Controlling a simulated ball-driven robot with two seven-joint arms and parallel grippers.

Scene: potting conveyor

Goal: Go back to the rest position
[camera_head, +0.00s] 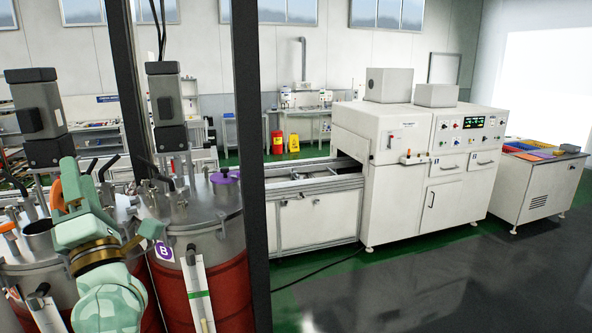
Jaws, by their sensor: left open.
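My right gripper is not in view.
A steel and red tank (209,262) marked B, with a purple cap (225,176), stands beside the gripper. A dark upright post (253,160) stands in front of it. A white conveyor machine (400,205) is farther back. Dark floor (430,285) is clear at the lower right.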

